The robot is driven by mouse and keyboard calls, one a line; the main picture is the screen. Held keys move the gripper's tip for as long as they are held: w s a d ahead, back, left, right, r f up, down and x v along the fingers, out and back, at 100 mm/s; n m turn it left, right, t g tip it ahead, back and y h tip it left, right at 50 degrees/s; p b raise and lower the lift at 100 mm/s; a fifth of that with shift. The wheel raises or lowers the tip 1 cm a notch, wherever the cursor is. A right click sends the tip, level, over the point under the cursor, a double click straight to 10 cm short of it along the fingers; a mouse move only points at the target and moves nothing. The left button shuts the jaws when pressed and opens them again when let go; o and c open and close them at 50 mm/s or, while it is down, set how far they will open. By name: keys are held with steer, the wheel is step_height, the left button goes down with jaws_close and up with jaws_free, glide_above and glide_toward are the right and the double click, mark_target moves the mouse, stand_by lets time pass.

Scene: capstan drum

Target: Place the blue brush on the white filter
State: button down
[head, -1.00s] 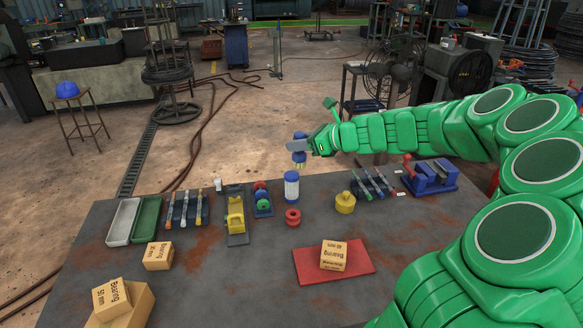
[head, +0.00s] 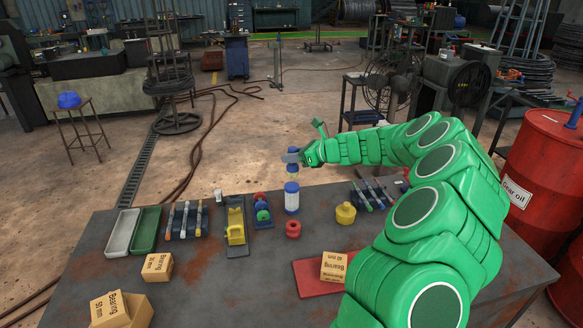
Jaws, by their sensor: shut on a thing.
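My gripper (head: 294,158) is shut on the blue brush (head: 292,168). The jaws cover the brush's middle, and its blue part shows above and below them. The white filter (head: 291,200), a white cylinder with a blue top and blue base, stands upright at the back middle of the table. The brush is in line with the filter and just above it in the head view. I cannot tell whether they touch or how they line up in depth.
A red ring (head: 293,229) is in front of the filter, and a yellow weight (head: 345,213) to its right. A blue holder with rings (head: 262,211) stands to its left. Boxes (head: 157,267) and a red mat (head: 308,278) are nearer. My arm covers the table's right side.

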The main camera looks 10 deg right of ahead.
mark_target(291, 166)
steer(key=shift+w+f, duration=1)
steer(key=shift+f, duration=1.7)
steer(key=shift+f, duration=0.1)
steer(key=c, duration=0.8)
jaws_free()
steer(key=shift+v, duration=6.05)
